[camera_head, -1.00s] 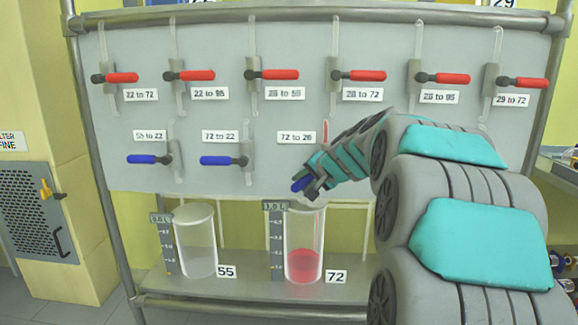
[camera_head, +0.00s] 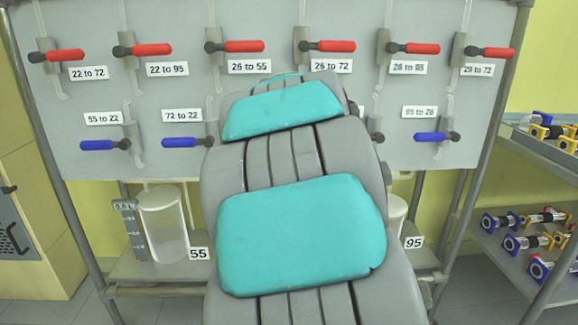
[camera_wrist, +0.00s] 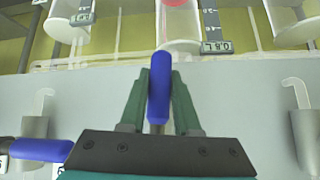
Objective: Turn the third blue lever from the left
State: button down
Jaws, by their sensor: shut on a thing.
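In the wrist view my gripper (camera_wrist: 159,82) is shut on a blue lever handle (camera_wrist: 159,100), which points toward the cylinders at the top of that view. Another blue lever (camera_wrist: 40,149) lies sideways at the left there. In the head view, blue levers show under 55 to 22 (camera_head: 103,145), under 72 to 22 (camera_head: 187,142) and at the right (camera_head: 433,137), all roughly level. My arm hides my gripper and the third lever in the head view.
Red levers (camera_head: 148,49) line the panel's (camera_head: 75,115) upper row. A clear cylinder (camera_head: 164,225) stands below at the left. The wrist view shows a cylinder with some red (camera_wrist: 178,20).

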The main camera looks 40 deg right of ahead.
jog(key=shift+s+d, duration=0.1)
dwell(0.5)
jog(key=c, duration=0.6)
grip_release()
jog(key=v, duration=0.7)
jog(key=shift+s+a+r+b, duration=0.1)
jog(key=shift+a+r+b, duration=0.15)
jog(key=shift+a+b, duration=0.1)
